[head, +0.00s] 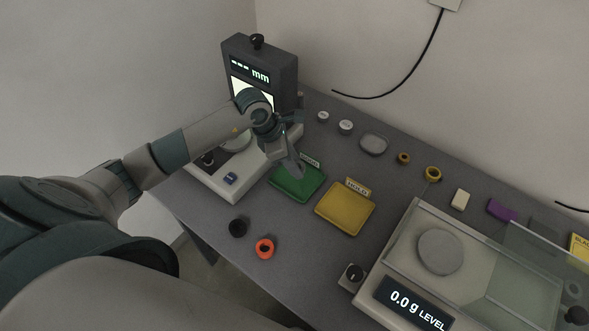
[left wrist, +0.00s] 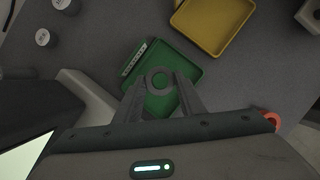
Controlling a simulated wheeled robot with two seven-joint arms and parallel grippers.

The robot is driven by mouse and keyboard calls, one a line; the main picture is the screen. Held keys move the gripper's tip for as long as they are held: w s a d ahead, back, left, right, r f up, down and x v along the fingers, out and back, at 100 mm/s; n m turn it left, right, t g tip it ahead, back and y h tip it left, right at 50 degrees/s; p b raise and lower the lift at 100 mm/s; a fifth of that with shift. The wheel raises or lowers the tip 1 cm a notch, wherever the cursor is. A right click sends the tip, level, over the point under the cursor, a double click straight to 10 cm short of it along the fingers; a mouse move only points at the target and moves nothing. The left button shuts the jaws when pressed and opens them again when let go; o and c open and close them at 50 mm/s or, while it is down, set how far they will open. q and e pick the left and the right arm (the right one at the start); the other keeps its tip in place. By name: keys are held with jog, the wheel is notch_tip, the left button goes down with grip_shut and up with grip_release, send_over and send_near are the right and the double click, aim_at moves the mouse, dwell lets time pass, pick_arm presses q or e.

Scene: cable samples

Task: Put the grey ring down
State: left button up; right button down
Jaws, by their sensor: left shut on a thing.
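The grey ring (left wrist: 147,82) is a small flat loop between the fingertips of my left gripper (left wrist: 160,84) in the left wrist view. The gripper is shut on it. In the head view my left gripper (head: 296,169) points down at the green tray (head: 284,187), and I cannot make out the ring there. The green tray, also in the left wrist view (left wrist: 185,66), lies behind and below the ring. I cannot tell how high the ring is above its floor. My right gripper is in neither view.
A yellow tray (head: 336,221) lies right of the green one. A measuring device (head: 285,75) stands behind my left arm. A black ring (head: 238,227) and an orange ring (head: 265,248) lie in front. A scale (head: 386,262) fills the right. Small samples line the back.

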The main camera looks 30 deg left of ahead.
aim_at(294, 180)
pick_arm(q)
jog(key=shift+f+p, duration=0.4)
jog(key=shift+p, duration=0.05)
notch_tip(294, 180, down, 2)
jog(key=shift+p, duration=0.6)
jog(key=shift+f, duration=0.55)
jog(key=shift+f, duration=0.2)
jog(key=o, duration=1)
jog(key=shift+r, duration=0.1)
